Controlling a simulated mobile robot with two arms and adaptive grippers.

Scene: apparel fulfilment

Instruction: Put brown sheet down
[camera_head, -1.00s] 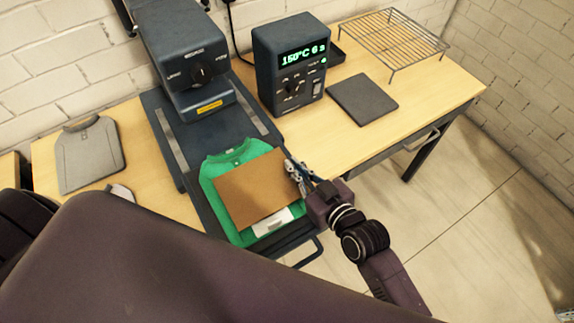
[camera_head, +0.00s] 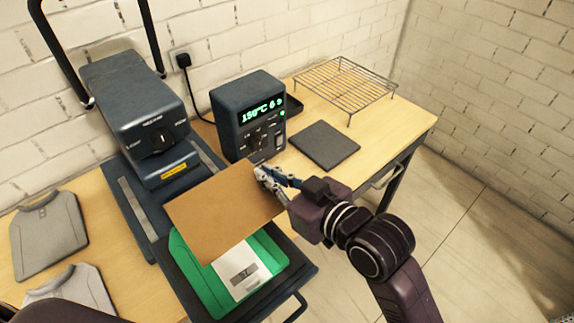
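The brown sheet (camera_head: 222,212) is tilted, its right edge in my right gripper (camera_head: 268,180). The fingers are shut on that edge. The sheet is over the green shirt (camera_head: 199,278) and hides its upper part; I cannot tell whether its far edge touches the press. The green shirt lies on the lower plate of the heat press (camera_head: 132,205). A white transfer piece (camera_head: 243,270) with a grey print lies on the shirt, partly under the sheet's near edge. My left gripper is not in view.
Grey shirts (camera_head: 47,232) lie at the left. The press's upper part (camera_head: 133,108) stands behind the lower plate.

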